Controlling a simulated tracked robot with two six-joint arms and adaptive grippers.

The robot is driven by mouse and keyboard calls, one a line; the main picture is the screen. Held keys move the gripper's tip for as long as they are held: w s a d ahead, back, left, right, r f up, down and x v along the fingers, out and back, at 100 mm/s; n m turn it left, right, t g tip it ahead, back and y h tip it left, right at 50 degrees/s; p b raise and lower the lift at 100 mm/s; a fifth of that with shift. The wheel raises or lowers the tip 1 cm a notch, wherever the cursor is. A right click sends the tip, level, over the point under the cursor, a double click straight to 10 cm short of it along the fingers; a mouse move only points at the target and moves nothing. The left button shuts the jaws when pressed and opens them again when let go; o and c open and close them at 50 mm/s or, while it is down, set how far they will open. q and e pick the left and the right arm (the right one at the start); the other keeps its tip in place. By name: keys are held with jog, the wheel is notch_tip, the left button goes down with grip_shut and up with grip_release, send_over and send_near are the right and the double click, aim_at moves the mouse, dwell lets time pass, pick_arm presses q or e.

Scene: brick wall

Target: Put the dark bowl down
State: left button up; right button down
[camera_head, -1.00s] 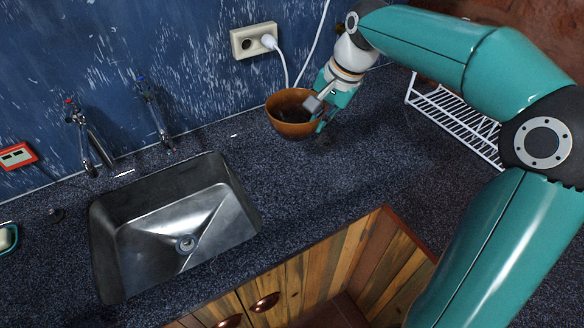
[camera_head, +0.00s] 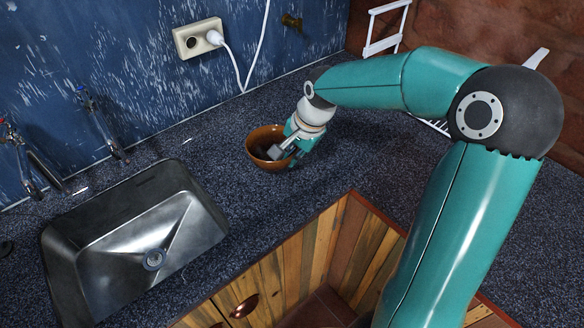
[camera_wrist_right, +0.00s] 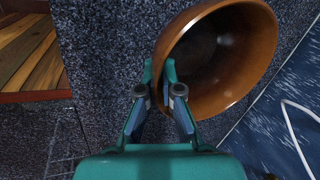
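The dark bowl (camera_head: 257,137) is brown-orange outside with a dark inside. It is at the counter (camera_head: 335,170), right of the sink and near the blue wall; I cannot tell whether its base touches the counter. My right gripper (camera_head: 281,152) has its fingers at the bowl's right rim. In the right wrist view the bowl (camera_wrist_right: 235,95) is large and tilted in the picture, and the fingers of the gripper (camera_wrist_right: 160,78) pinch its rim, one on each side. My left gripper is not in view.
A metal sink (camera_head: 110,225) lies left of the bowl. A socket with a white plug (camera_head: 198,38) is on the wall behind, its cable hanging down. A white wire rack (camera_head: 385,28) stands at the back right. Wooden cabinet fronts (camera_head: 275,283) border the front.

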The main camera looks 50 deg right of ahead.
jog(key=shift+f, duration=2.15)
jog(key=c, duration=1.8)
grip_release()
jog(key=shift+f, duration=0.15)
jog(key=o, duration=0.5)
jog(key=v, duration=1.2)
